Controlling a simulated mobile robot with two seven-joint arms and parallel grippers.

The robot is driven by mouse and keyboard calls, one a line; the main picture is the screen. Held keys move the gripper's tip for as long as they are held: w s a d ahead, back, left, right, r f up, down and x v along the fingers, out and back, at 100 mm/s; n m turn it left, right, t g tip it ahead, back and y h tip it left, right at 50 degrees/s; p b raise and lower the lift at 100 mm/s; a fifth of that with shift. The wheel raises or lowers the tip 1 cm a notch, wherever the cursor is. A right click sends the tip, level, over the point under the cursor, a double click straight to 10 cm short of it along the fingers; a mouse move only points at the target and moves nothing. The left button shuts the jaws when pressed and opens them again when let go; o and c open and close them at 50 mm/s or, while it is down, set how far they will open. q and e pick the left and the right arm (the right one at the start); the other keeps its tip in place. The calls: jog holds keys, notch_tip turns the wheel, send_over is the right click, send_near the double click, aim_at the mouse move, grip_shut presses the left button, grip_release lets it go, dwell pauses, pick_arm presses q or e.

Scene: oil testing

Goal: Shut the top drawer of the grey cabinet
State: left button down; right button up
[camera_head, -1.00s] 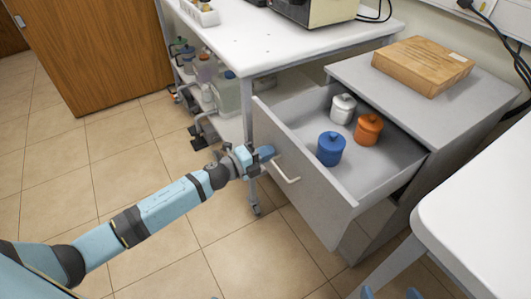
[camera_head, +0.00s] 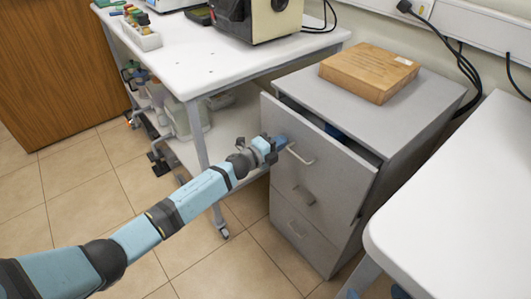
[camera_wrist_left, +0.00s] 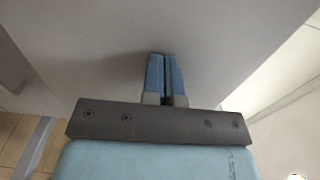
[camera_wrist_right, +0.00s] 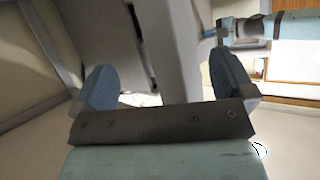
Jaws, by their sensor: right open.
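The grey cabinet (camera_head: 300,240) stands between the two white tables. My left gripper (camera_head: 281,144) is at the drawer front, beside the handle (camera_head: 298,155). In the left wrist view the left fingers (camera_wrist_left: 164,75) are together, with nothing between them, and their tips are at the grey panel.
A wooden box (camera_head: 370,72) lies on the cabinet top. A white table (camera_head: 450,210) stands close on the right. Another white table (camera_head: 190,60) with equipment stands at the left, with bottles on the shelf below. Tiled floor (camera_head: 110,200) is free in front.

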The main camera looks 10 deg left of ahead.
aim_at(292, 135)
pick_arm(q)
jog(key=b+x, duration=0.1)
jog(key=x, duration=0.4)
jog(key=shift+r, duration=0.2)
pick_arm(e)
jog(key=a+r, duration=0.1)
jog(key=w+a+r+t+y, duration=0.1)
jog(key=r, duration=0.1)
jog(key=shift+t, duration=0.3)
pick_arm(q)
jog(key=shift+w+r, duration=0.1)
jog(key=shift+r, duration=0.1)
pick_arm(e)
jog(key=shift+s+d, duration=0.1)
pick_arm(q)
jog(key=shift+a, duration=0.1)
